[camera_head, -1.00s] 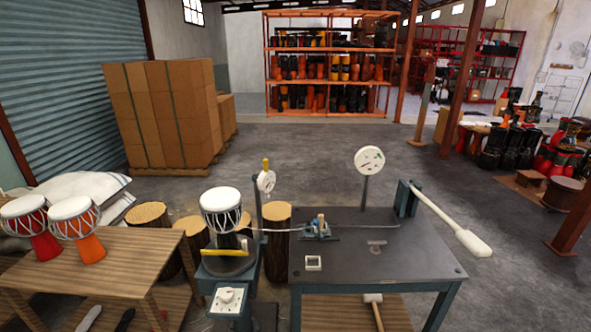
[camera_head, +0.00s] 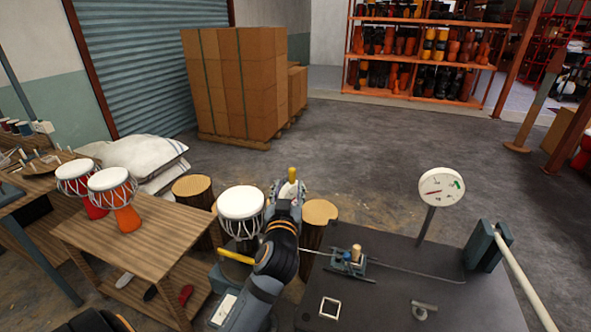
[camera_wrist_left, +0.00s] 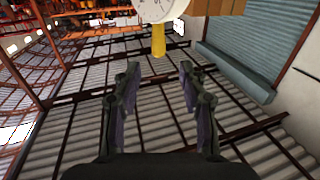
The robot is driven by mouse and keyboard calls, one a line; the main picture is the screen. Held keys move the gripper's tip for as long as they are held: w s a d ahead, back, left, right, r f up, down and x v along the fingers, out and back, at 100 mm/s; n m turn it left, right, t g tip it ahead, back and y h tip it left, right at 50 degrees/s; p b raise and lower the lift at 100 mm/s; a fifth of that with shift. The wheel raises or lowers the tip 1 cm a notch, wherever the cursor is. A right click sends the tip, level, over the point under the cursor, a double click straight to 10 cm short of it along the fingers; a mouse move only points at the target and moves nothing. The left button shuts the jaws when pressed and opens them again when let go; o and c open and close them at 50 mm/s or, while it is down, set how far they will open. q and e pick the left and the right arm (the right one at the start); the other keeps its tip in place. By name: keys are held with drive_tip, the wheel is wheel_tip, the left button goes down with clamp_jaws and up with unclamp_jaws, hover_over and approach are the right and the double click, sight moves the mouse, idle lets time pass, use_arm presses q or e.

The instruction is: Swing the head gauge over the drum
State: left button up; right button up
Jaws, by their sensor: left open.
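The head gauge, a white dial with a yellow handle (camera_head: 291,174), stands beside the drum, mostly hidden behind my left gripper (camera_head: 288,190) in the head view. In the left wrist view its white dial (camera_wrist_left: 155,8) is cut off at the top edge, and its yellow handle (camera_wrist_left: 158,40) lies just beyond my open left fingertips (camera_wrist_left: 159,68), roughly centred between them. The fingers look apart from it. The white-headed drum (camera_head: 241,204) stands upright on its stand, left of the gauge and my arm. My right gripper is not in view.
A yellow lever (camera_head: 236,256) sits below the drum. The metal table (camera_head: 388,300) with a larger dial (camera_head: 441,187) and a long pale lever (camera_head: 527,285) is on the right. A wooden table (camera_head: 165,228) with two drums is on the left. Log stumps stand behind.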

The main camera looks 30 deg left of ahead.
sight(292, 174)
use_arm(q)
drive_tip(key=p+x, duration=0.1)
drive_tip(key=x, duration=0.3)
drive_tip(key=shift+w, duration=0.45)
drive_tip(key=p+x, duration=0.1)
drive_tip(key=x, duration=0.2)
drive_tip(key=shift+w+a, duration=0.1)
drive_tip(key=shift+a, duration=0.15)
drive_tip(key=shift+w+a, duration=0.1)
drive_tip(key=shift+w, duration=0.1)
drive_tip(key=shift+f, duration=0.1)
clamp_jaws()
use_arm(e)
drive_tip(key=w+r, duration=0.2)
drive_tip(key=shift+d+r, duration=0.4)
